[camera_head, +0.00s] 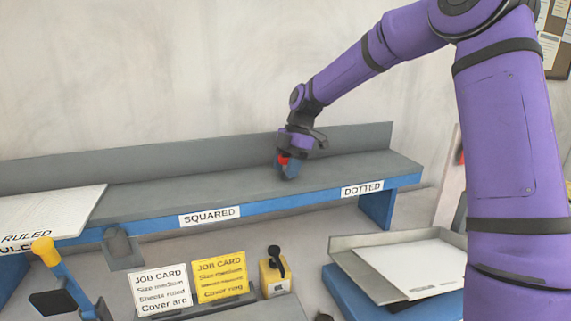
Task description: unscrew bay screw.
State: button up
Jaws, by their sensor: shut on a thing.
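My gripper (288,166) is at the end of the purple arm, pointing down at the back part of the grey shelf (150,203), between the SQUARED label (209,215) and the DOTTED label (362,188). It is shut on a small red part (283,158), which looks to be the bay screw.
White sheets (55,211) lie on the shelf's RULED end at left. In front stand a white job card (161,290), a yellow job card (221,277), a yellow block with a black knob (274,276) and a yellow-topped lever (46,251). A grey tray (352,270) holds paper at right.

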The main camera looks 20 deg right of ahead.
aim_at(285, 157)
jog(key=shift+n+g, duration=0.3)
jog(key=shift+n, duration=0.4)
jog(key=n+g, duration=0.1)
jog(key=n, duration=0.2)
jog(key=shift+h, duration=0.4)
jog(key=o, duration=1)
jog(key=shift+r, duration=2.5)
